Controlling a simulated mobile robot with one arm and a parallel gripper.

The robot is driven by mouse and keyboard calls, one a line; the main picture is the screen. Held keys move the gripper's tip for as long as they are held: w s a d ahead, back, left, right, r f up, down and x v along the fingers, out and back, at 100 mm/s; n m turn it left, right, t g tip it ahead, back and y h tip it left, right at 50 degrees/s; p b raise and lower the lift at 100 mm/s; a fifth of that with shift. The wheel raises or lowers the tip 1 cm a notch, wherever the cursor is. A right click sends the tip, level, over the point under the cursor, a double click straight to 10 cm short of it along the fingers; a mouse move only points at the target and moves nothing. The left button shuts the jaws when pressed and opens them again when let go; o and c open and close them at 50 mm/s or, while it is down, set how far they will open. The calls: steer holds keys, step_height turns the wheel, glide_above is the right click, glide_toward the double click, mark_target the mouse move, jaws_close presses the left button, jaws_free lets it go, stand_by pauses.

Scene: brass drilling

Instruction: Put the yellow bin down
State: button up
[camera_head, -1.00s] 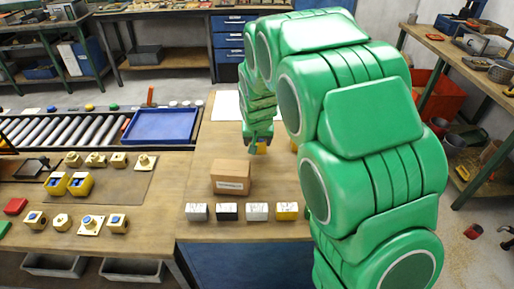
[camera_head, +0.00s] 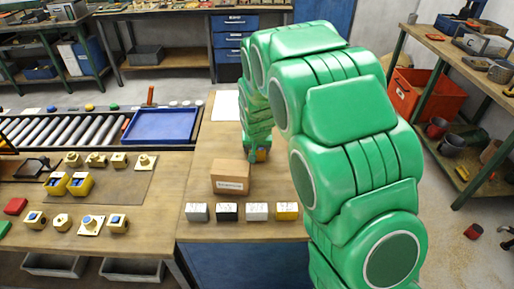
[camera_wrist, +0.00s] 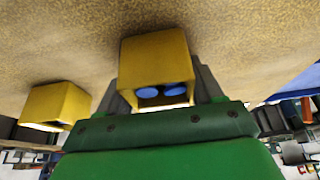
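The yellow bin (camera_wrist: 155,55) is between the two dark fingers of my gripper (camera_wrist: 158,80) in the wrist view. The fingers are close against its two sides. Two blue round pieces (camera_wrist: 163,90) show in its opening. In the head view only a small part of this bin (camera_head: 262,155) shows below my gripper (camera_head: 257,150), low over the wooden table (camera_head: 205,170) behind the cardboard box. I cannot tell whether its base touches the table. A second yellow bin (camera_wrist: 57,103) stands apart to the left in the wrist view.
The cardboard box (camera_head: 231,177) stands just in front of my gripper. A row of small blocks, grey, black, white and yellow (camera_head: 287,211), lines the table's front edge. A blue tray (camera_head: 160,125) is at the left. Bare table lies left of my gripper.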

steer(key=o, duration=0.5)
steer(key=shift+c, duration=0.2)
steer(key=v, duration=1.1)
steer(key=s+d+r+g, duration=0.1)
steer(key=s+d+r, duration=0.35)
steer(key=s, duration=0.35)
steer(key=s+d+r+g, duration=0.1)
steer(key=s+d, duration=0.2)
steer(key=s, duration=0.8)
steer(key=s+d+r+g, duration=0.1)
steer(key=s+d+g, duration=0.1)
steer(key=s, duration=0.9)
steer(key=s+d+r+g, duration=0.1)
steer(key=s+d, duration=0.3)
steer(key=s, duration=0.8)
steer(key=shift+d+r+g, duration=0.3)
steer(key=shift+g, duration=0.3)
